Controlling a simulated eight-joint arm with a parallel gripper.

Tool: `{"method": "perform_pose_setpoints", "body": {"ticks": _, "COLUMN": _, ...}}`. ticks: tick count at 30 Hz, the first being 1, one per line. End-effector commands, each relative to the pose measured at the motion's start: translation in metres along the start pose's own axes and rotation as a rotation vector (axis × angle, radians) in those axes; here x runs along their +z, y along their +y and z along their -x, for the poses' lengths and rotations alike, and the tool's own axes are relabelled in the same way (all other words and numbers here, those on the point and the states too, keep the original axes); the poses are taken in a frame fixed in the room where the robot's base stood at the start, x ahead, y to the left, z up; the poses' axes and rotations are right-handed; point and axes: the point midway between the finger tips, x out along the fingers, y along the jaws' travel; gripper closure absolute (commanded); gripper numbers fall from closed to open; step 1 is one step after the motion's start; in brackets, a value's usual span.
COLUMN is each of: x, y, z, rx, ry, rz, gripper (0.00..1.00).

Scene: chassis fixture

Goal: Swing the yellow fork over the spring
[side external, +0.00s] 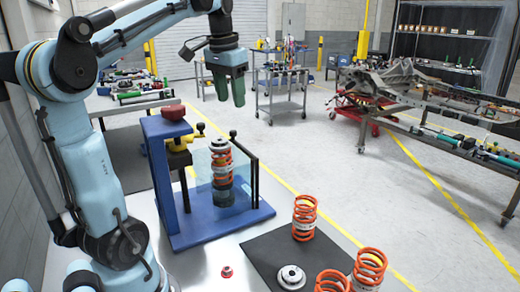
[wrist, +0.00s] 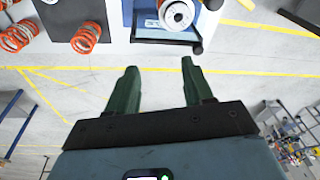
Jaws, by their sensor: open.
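The blue fixture (side external: 160,185) stands on the light table in the side external view. The yellow fork (side external: 183,148), partly hidden by dark parts, sits at the fixture's column, left of the spring. The orange spring (side external: 222,178) stands upright in the fixture with a grey cap on top, behind a clear guard. In the wrist view the capped top (wrist: 177,14) shows at the upper edge; the fork cannot be made out there. My gripper (side external: 233,103) is open and empty, above the spring and apart from it. Its green fingers also show in the wrist view (wrist: 158,66).
A black mat (side external: 262,252) on the table holds loose orange springs (side external: 305,217) and a grey disc (side external: 291,277). A small red part (side external: 227,271) lies left of the mat. The clear guard (side external: 248,165) with dark posts borders the fixture. Carts stand farther back.

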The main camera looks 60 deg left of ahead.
Motion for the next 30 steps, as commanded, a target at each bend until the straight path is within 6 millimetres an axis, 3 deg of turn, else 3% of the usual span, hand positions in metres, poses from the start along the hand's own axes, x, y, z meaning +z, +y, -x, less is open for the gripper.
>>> {"method": "perform_pose_setpoints", "body": {"ticks": 1, "x": 0.001, "y": -0.024, "z": 0.011, "rx": 0.003, "ry": -0.038, "rz": 0.035, "gripper": 0.49}}
{"method": "perform_pose_setpoints", "body": {"ticks": 3, "x": 0.006, "y": -0.046, "z": 0.022, "rx": 0.013, "ry": -0.084, "rz": 0.062, "gripper": 0.49}}
{"method": "perform_pose_setpoints", "body": {"ticks": 9, "x": 0.022, "y": -0.084, "z": 0.041, "rx": 0.042, "ry": -0.162, "rz": 0.111, "gripper": 0.49}}
{"method": "perform_pose_setpoints", "body": {"ticks": 17, "x": 0.027, "y": -0.090, "z": 0.036, "rx": 0.049, "ry": -0.177, "rz": 0.119, "gripper": 0.49}}
{"method": "perform_pose_setpoints", "body": {"ticks": 30, "x": 0.037, "y": -0.086, "z": -0.020, "rx": 0.047, "ry": -0.175, "rz": 0.118, "gripper": 0.49}}
